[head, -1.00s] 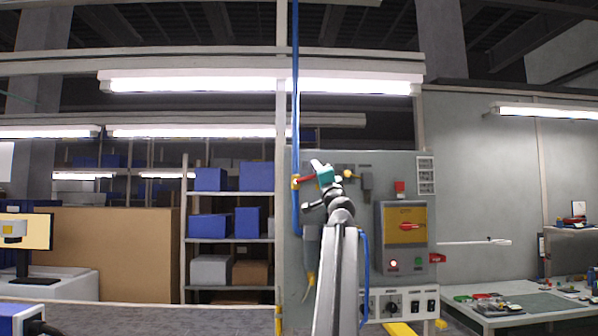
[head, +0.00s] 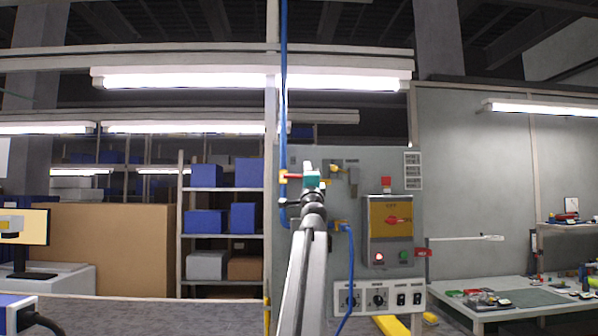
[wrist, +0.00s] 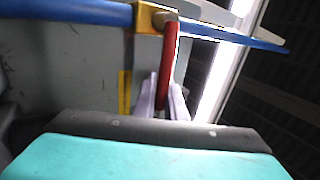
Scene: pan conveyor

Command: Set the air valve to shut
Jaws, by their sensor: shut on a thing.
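The air valve is a brass body (head: 283,178) on the upright blue pipe (head: 283,90), with a red lever (head: 294,176). In the head view the lever points right, roughly square across the pipe. My gripper (head: 304,178) is at the lever's outer end, and its fingertips are hard to make out there. In the wrist view the red lever (wrist: 169,60) runs from the brass body (wrist: 148,18) down between my pale fingers; my gripper (wrist: 166,98) is shut on it. The blue pipe (wrist: 70,10) crosses the top of that view.
A grey panel (head: 345,200) stands behind the valve. On it are a control box (head: 390,245) with a red knob, and a lower row of dials (head: 378,299). A blue hose (head: 350,265) hangs near my arm. Shelves (head: 223,236) with boxes stand to the left.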

